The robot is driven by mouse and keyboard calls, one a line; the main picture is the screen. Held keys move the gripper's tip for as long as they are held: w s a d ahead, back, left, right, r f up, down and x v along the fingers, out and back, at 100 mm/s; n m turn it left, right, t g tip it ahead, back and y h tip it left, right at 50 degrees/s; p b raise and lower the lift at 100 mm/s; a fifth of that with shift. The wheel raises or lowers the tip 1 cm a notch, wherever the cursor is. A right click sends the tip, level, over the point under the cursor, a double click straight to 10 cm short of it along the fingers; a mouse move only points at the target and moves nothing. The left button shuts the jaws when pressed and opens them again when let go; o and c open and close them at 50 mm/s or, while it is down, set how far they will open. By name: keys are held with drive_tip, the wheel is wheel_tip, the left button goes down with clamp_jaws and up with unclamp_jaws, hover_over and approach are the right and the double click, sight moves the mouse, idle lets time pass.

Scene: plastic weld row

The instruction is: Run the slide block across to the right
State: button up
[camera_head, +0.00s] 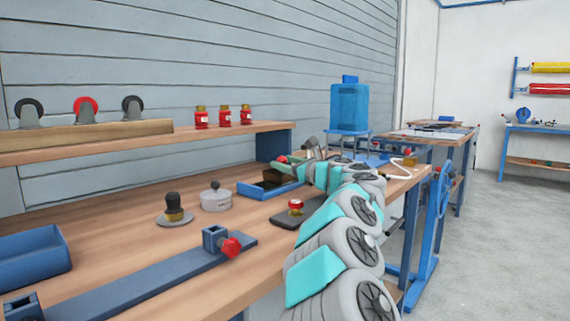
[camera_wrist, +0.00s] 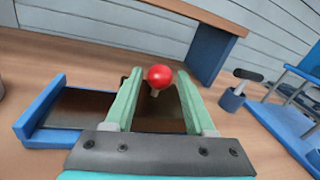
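The slide block's red ball knob (camera_wrist: 159,77) stands on a short pale stem in the wrist view. Dark brown surface (camera_wrist: 155,115) shows below it between my fingers, probably the block. The blue slide tray (camera_wrist: 40,108) has a raised end wall at left and a dark bed. In the head view, the tray (camera_head: 262,192) lies on the bench, with the red knob (camera_head: 282,159) above it. My gripper (camera_wrist: 160,76) is open, its two green fingers on either side of the knob, with small gaps visible. Whether either finger touches the stem is unclear.
A dark pad with a red button (camera_head: 295,206) is on the bench in front of the tray. A lidded grey pot (camera_head: 215,197) stands to its left. A shelf (camera_head: 140,142) runs behind. In the wrist view, a blue stand with a black handle (camera_wrist: 240,88) is at right.

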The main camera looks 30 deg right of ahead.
drive_tip(key=shift+o, duration=0.8)
drive_tip(key=s, duration=0.5)
drive_tip(key=s+d, duration=0.1)
drive_tip(key=s, duration=0.1)
drive_tip(key=shift+s+b, duration=0.3)
drive_tip(key=shift+s, duration=0.05)
